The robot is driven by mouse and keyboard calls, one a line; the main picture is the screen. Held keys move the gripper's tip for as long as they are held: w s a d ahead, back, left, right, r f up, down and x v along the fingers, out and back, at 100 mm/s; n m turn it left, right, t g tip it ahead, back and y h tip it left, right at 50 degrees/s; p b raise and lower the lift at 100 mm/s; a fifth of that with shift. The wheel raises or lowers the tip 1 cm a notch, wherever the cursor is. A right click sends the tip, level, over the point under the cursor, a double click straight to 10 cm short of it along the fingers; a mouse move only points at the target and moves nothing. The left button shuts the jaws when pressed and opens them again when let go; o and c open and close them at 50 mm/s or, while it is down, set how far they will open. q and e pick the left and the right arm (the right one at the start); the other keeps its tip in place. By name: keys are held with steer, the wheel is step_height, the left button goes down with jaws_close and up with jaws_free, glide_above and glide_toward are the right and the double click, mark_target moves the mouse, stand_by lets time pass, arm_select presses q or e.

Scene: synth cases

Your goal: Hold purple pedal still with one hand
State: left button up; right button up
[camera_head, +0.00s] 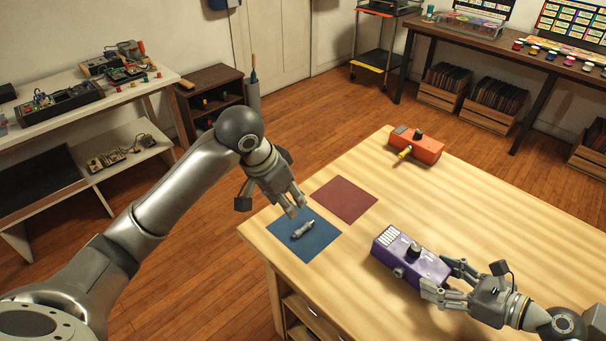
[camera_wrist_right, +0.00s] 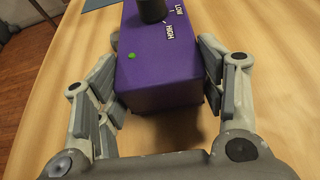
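The purple pedal (camera_head: 411,258) lies on the wooden table, with a black knob and a white-striped panel on top. My right gripper (camera_head: 446,280) is at its near right end, with one finger along each side. My left gripper (camera_head: 296,204) hangs empty above the blue mat (camera_head: 318,246), fingers slightly apart. A small grey plug-like piece (camera_head: 302,230) lies on that mat, below the fingers.
A dark red mat (camera_head: 344,199) lies beside the blue one. An orange pedal (camera_head: 418,146) with a yellow plug-like piece (camera_head: 404,153) at its side sits at the table's far edge. The table between the two pedals is clear.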

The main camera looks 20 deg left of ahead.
steer(key=o, duration=0.5)
steer(key=v, duration=1.2)
steer(key=shift+r, duration=0.1)
step_height(320, 180, up, 10)
steer(key=p, duration=0.5)
